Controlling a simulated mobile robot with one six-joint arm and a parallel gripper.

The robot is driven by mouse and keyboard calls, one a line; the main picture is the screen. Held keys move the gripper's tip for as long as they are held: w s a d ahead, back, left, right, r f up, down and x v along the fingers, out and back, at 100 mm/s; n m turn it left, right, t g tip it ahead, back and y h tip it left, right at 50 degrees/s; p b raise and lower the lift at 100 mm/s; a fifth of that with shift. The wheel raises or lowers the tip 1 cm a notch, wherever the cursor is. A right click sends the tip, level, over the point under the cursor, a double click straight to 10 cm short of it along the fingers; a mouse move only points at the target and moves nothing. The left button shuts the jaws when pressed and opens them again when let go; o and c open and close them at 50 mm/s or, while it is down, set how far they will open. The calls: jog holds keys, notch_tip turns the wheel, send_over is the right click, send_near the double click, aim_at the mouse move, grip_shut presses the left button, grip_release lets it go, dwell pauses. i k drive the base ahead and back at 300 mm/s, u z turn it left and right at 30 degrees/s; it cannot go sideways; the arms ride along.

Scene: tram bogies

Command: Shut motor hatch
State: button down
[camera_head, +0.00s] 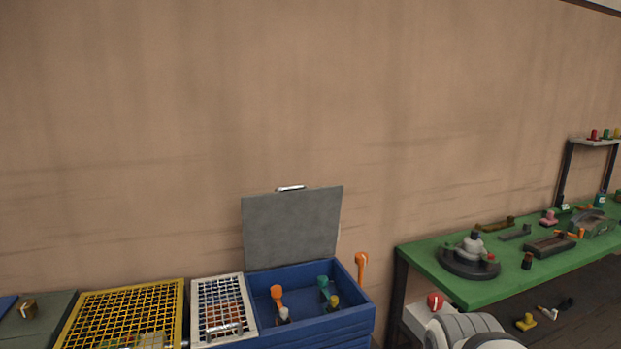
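A grey hatch panel (291,229) stands open, nearly upright, at the back edge of a blue box (357,311). It looks like the motor hatch. A pale handle (291,188) sits on its top edge. The open box shows several small parts inside, among them an orange one (277,293), a teal one (324,283) and a yellow one (333,301). My gripper is not in view. Only a rounded grey-white part of my arm shows at the bottom edge, right of the box.
A white-framed grille (223,278) and a yellow grid (128,290) lie left of the box. An orange upright lever (361,265) stands at the box's right. A green bench (421,259) with tools and parts is at the right. The wall behind the hatch is bare.

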aim_at(278, 229)
jog(key=z, duration=0.15)
jog(key=i, duration=1.05)
jog(key=u, duration=0.45)
